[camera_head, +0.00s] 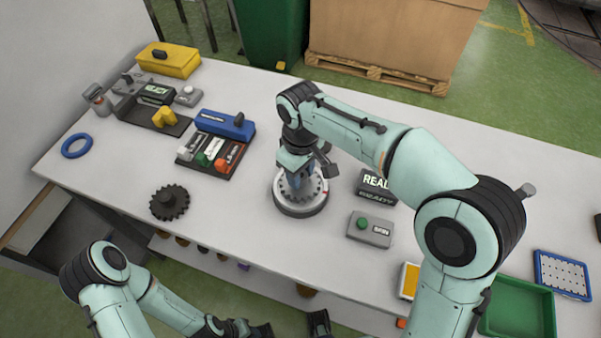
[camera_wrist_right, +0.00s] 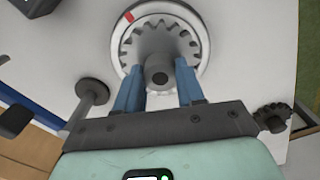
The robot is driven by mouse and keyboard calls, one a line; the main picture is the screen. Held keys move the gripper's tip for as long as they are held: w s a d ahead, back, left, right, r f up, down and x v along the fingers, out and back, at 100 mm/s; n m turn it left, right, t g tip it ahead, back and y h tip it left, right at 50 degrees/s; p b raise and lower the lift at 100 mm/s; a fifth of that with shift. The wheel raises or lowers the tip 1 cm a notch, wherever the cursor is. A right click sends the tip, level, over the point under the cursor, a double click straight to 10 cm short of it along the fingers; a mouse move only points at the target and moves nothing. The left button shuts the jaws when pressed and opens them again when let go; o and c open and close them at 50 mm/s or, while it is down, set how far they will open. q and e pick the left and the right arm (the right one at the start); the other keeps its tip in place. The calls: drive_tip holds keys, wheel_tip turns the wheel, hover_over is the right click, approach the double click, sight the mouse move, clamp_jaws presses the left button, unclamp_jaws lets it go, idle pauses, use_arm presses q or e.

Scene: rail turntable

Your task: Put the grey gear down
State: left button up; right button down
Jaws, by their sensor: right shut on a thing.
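The grey gear (camera_head: 316,187) is at the round turntable (camera_head: 300,210), inside its pale rim. In the right wrist view the gear's teeth (camera_wrist_right: 183,42) and dark-bored hub show over the turntable's disc (camera_wrist_right: 203,35), which has a red mark. My right gripper (camera_head: 300,184) points down over it, its blue fingers either side of the hub (camera_wrist_right: 158,75), shut on the gear. I cannot tell whether the gear touches the disc. My left gripper (camera_head: 270,329) is low at the bottom edge, partly cut off; its jaws are unclear.
A dark gear (camera_head: 169,202) lies on the table to the left. A READY display (camera_head: 375,187) and a grey box with a green button (camera_head: 369,230) stand right of the turntable. A blue box (camera_head: 225,124) and a tray of coloured blocks (camera_head: 211,155) stand behind left. A green tray (camera_head: 519,311) is front right.

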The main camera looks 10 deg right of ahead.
sight(301, 176)
drive_tip(key=shift+f, duration=0.15)
drive_tip(key=shift+f, duration=0.15)
drive_tip(key=c, duration=0.7)
unclamp_jaws()
use_arm(q)
drive_tip(key=shift+f, duration=0.1)
drive_tip(key=r+p, duration=0.1)
drive_tip(key=w+r+p, duration=0.1)
drive_tip(key=r, duration=0.1)
drive_tip(key=shift+w+p, duration=0.1)
drive_tip(key=shift+p, duration=0.3)
use_arm(e)
wheel_tip(301, 176, up, 12)
drive_tip(key=shift+r, duration=0.2)
